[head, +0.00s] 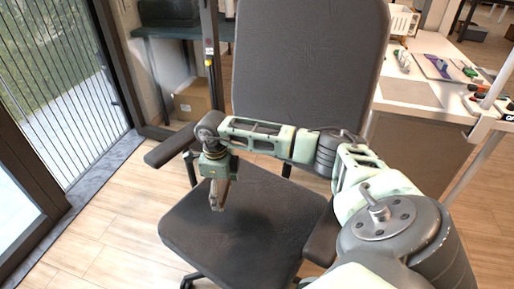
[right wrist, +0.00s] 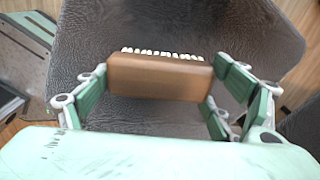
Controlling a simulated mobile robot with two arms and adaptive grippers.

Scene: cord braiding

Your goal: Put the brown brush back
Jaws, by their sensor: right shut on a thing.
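The brown brush (right wrist: 160,77) has a brown block body and a row of white bristles along its far edge in the right wrist view. My right gripper (right wrist: 160,85) is shut on it, with green finger pads at both ends of the block. In the head view my right gripper (head: 218,190) points down over the seat of a dark office chair (head: 255,235), and the brush (head: 217,202) shows small below it. I cannot tell the exact gap between brush and seat. My left gripper is not in view.
The chair's backrest (head: 305,60) and armrests (head: 172,145) stand around the seat. A white table (head: 425,75) with several tools is at the back right. A cardboard box (head: 192,98) sits under a dark green table (head: 183,31) at the back. A glass door is on the left.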

